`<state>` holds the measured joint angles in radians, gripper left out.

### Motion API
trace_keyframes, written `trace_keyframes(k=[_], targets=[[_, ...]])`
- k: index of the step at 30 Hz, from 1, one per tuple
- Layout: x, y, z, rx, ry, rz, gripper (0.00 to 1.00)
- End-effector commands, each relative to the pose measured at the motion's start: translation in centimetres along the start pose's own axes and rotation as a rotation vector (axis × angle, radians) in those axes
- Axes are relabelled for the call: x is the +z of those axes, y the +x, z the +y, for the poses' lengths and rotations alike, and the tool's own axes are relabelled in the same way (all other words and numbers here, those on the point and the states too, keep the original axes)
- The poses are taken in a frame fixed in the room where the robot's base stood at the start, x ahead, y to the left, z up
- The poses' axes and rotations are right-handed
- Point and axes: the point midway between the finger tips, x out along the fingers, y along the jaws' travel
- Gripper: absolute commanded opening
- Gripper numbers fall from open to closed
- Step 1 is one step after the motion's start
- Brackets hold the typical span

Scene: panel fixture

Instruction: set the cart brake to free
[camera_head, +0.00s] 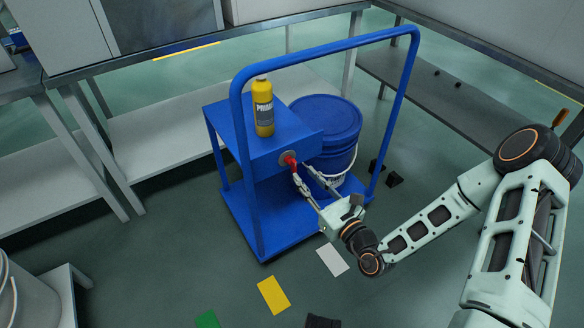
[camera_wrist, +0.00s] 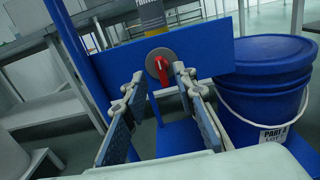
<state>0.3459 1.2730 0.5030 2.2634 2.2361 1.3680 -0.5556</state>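The cart brake is a red handle (camera_head: 289,160) on a round grey plate on the side of the blue cart's upper box (camera_head: 240,160). In the wrist view the red handle (camera_wrist: 161,70) points roughly straight down from the grey plate (camera_wrist: 159,62). No position labels are readable around it. My gripper (camera_head: 303,178) is open, with its fingertips just in front of the handle. In the wrist view my gripper (camera_wrist: 158,86) has one finger on each side of the handle, with gaps on both sides. Nothing is held.
A yellow bottle (camera_head: 263,108) stands on top of the box. A blue lidded bucket (camera_head: 325,135) stands on the cart deck, right of the box. The cart's tall blue push-bar (camera_head: 330,49) arches over them. Workbenches stand behind. Floor in front is mostly clear.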

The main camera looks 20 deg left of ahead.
Motion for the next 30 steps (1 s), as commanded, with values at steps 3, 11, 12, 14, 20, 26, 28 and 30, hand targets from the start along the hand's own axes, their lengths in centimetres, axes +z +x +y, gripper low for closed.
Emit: trace_keyframes(k=[3, 11, 12, 14, 20, 26, 28, 30], targets=[[-0.2, 2.4, 0.0, 0.001, -0.003, -0.003, 0.26], [-0.1, 6.1, 0.0, 0.001, -0.002, -0.001, 0.26], [-0.1, 6.4, 0.0, 0.001, -0.002, -0.001, 0.26], [-0.1, 6.7, 0.0, 0.001, -0.002, 0.000, 0.26], [0.0, 7.0, 0.0, 0.000, -0.001, 0.001, 0.26], [0.0, 6.9, 0.0, 0.000, -0.001, 0.001, 0.16], [0.0, 6.9, 0.0, 0.000, -0.001, 0.001, 0.08], [0.0, 6.9, 0.0, 0.000, -0.001, 0.001, 0.01]])
